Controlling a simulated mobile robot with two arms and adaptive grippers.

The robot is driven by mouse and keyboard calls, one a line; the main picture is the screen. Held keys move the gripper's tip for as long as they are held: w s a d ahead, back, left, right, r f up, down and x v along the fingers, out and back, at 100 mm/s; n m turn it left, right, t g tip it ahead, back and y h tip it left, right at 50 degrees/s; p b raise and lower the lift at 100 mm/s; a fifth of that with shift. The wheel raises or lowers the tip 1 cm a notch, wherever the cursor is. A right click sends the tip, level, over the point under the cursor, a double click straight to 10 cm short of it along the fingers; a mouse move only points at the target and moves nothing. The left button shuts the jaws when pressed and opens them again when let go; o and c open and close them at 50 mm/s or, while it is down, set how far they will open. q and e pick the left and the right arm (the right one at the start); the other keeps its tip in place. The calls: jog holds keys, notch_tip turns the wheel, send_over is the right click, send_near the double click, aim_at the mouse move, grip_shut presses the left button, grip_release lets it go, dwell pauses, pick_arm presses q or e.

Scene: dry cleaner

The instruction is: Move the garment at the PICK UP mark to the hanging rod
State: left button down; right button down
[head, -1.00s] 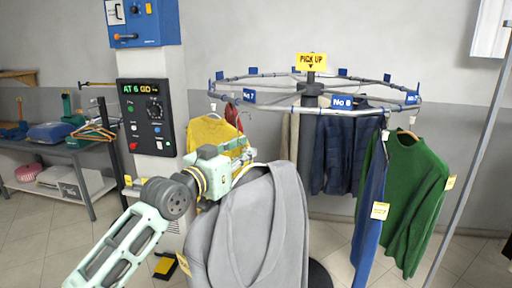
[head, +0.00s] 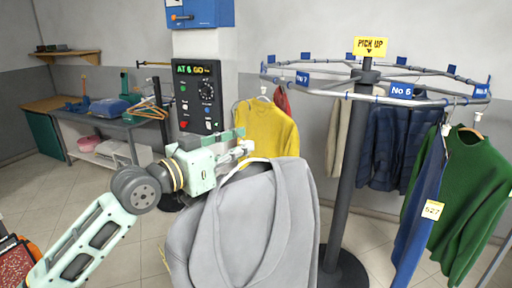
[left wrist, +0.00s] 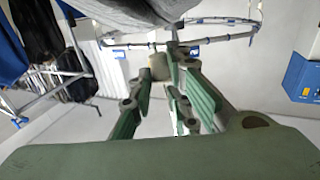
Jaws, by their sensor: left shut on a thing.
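My left gripper (head: 240,148) is shut at the top of a grey garment (head: 255,225), by its pale hanger. The garment hangs below the gripper, clear of the carousel, in front of its post. In the left wrist view the gripper's green fingers (left wrist: 172,95) show below the grey cloth (left wrist: 125,12). The yellow PICK UP sign (head: 370,47) stands on top of the carousel's post. I cannot pick out the hanging rod for sure; a metal rack (left wrist: 75,45) with dark clothes shows at the left of the left wrist view. My right gripper is not in view.
The round carousel rail (head: 330,90) carries a yellow sweater (head: 268,128), a navy jacket (head: 392,155), a blue garment (head: 420,215) and a green sweater (head: 475,200). A control panel (head: 198,98) is on the pillar. A workbench (head: 110,125) stands at the left; open floor lies before it.

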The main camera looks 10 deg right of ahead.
pick_arm(q)
jog(key=s+a+b, duration=0.3)
jog(key=a+b, duration=0.3)
jog(key=a, duration=0.8)
jog(key=shift+s+a+b, duration=0.25)
jog(key=shift+s+b, duration=0.05)
jog(key=shift+r, duration=0.1)
dwell(0.4)
